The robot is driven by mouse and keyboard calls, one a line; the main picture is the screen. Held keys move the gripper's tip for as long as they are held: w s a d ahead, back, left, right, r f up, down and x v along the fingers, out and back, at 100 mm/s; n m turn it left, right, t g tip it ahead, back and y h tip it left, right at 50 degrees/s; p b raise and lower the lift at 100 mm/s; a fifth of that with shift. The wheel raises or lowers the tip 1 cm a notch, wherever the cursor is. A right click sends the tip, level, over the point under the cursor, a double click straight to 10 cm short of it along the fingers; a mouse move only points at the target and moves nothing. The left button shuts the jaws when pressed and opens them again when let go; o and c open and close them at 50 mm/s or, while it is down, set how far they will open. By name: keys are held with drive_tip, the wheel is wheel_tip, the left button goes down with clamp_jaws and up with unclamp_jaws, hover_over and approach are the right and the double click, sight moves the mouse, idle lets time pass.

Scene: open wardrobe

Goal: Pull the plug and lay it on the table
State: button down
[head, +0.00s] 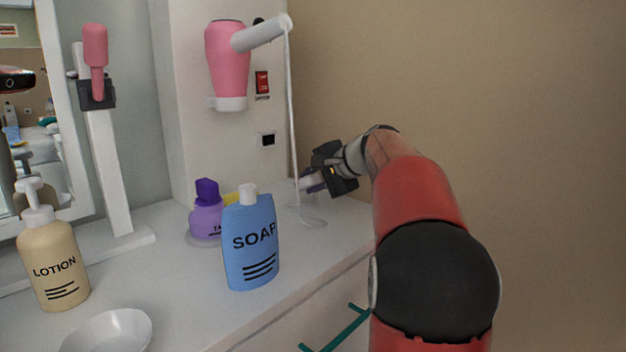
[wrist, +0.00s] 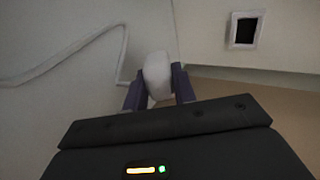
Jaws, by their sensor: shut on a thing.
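The white plug (wrist: 157,76) is held between the two dark fingers of my gripper (wrist: 158,92) in the wrist view. In the head view my gripper (head: 312,183) is shut on the plug (head: 307,184) above the back right part of the white table (head: 185,290). The dark wall socket (head: 268,140) is empty, and it also shows at the upper right of the wrist view (wrist: 243,30). The plug is apart from the socket. A white cord (head: 291,110) hangs from the pink hair dryer (head: 228,65) and curls on the table below my gripper.
A blue soap bottle (head: 251,243) and a purple bottle (head: 206,215) stand left of my gripper. A lotion bottle (head: 52,260) and a white bowl (head: 106,331) are at the left. A red switch (head: 262,84) is above the socket. The table's front right is clear.

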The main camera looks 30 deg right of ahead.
drive_tip(key=shift+f+b, duration=0.4)
drive_tip(key=shift+f, duration=0.35)
drive_tip(key=c, duration=1.1)
unclamp_jaws()
drive_tip(key=shift+o, duration=0.2)
drive_tip(key=shift+o, duration=0.2)
drive_tip(key=shift+o, duration=0.9)
drive_tip(key=shift+f, duration=0.1)
drive_tip(key=shift+f, duration=0.15)
drive_tip(key=shift+c, duration=0.5)
